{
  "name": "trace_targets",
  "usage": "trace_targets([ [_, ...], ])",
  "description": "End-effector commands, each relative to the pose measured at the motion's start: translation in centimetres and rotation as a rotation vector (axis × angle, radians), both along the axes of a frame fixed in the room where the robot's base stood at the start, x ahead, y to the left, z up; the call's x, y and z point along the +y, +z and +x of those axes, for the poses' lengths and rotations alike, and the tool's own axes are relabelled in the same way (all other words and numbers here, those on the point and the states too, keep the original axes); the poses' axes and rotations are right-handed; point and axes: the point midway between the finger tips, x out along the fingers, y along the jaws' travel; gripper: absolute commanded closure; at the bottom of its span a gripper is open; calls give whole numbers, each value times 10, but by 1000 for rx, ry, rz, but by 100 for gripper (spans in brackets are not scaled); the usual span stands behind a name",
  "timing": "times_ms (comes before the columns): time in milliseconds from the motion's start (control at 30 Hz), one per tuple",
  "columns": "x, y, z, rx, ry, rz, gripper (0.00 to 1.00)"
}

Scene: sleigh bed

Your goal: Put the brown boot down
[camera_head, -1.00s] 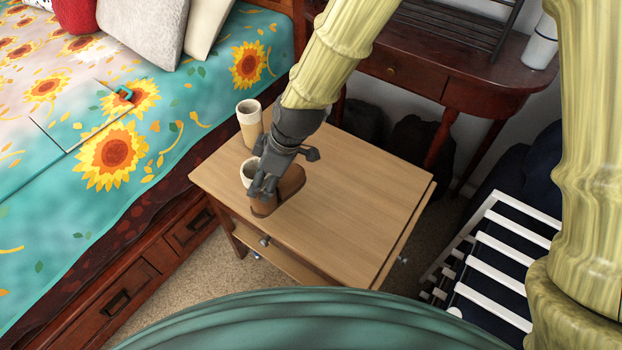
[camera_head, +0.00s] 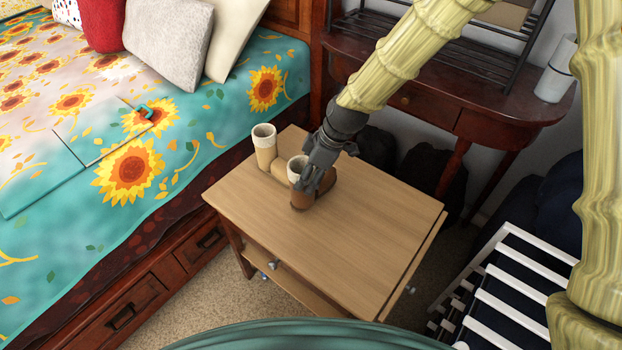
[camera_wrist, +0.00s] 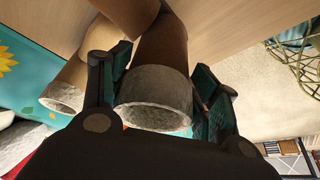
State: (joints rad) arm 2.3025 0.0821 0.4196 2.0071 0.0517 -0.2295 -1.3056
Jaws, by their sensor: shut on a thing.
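The brown boot (camera_head: 301,201) has a pale fleece cuff and is upright or nearly so at the nightstand top (camera_head: 350,225). I cannot tell whether its sole touches the wood. My gripper (camera_head: 313,177) is shut on its shaft and hides part of it. In the wrist view, my gripper (camera_wrist: 158,92) has a finger on each side of the boot's cuff (camera_wrist: 155,92). A lighter tan boot (camera_head: 265,156) stands close behind and to the left on the same top. It also shows in the wrist view (camera_wrist: 72,82).
The front and right of the nightstand top are bare. A sunflower-covered bed (camera_head: 130,150) is at the left. A dark wooden desk (camera_head: 440,110) with a rack stands behind. A white slatted rack (camera_head: 500,290) is at the lower right.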

Motion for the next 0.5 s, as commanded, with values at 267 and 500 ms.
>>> trace_targets([
  [267,-7,-5,10,0,1,0,86],
  [500,-7,-29,9,2,0,0,86],
])
